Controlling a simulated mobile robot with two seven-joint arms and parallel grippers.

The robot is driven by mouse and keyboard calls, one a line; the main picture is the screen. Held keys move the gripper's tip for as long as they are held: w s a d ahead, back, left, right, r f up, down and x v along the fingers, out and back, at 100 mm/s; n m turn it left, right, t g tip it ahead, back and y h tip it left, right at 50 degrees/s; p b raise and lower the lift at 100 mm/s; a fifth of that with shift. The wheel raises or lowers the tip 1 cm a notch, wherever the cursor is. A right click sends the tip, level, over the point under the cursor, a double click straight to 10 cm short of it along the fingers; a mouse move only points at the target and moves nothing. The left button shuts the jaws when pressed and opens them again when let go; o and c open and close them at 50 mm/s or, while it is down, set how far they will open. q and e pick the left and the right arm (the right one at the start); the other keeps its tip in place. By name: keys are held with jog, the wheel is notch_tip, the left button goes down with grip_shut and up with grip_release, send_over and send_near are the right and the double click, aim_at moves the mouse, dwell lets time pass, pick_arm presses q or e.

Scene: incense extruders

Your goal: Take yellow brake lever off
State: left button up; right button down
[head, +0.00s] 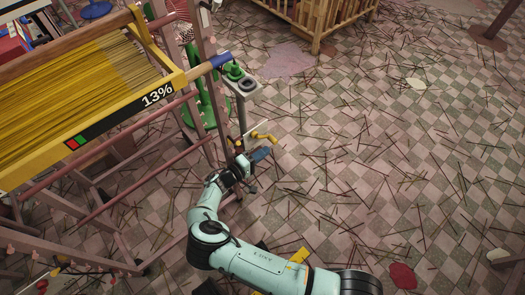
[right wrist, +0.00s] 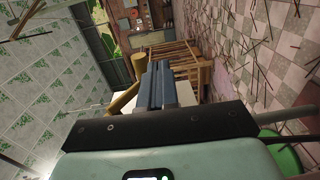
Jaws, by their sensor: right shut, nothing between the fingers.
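The yellow brake lever (head: 264,137) shows in the head view at the lower end of the post beside the rack, with its end sticking out to the right. My right gripper (head: 261,154) is just below it, shut and empty, its blue fingers pointing right. In the right wrist view the shut fingers (right wrist: 160,84) point away, and a yellow rounded bar (right wrist: 125,99), likely the lever, is close on their left. I cannot tell whether they touch. The lever's mount is partly hidden by my wrist. My left gripper is out of view.
A rack with a yellow tray (head: 70,110) of incense sticks, marked 13%, fills the left. A green part (head: 234,72) and a grey bracket (head: 246,86) sit above the lever. A wooden crate (head: 318,20) stands behind. The tiled floor at right has scattered sticks.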

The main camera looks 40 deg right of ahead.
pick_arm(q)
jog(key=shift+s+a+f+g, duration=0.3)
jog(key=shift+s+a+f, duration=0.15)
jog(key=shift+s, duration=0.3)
pick_arm(e)
jog(key=a+f, duration=0.4)
jog(key=a, duration=0.6)
jog(key=shift+s+a+f, duration=0.2)
jog(key=shift+a+f, duration=0.05)
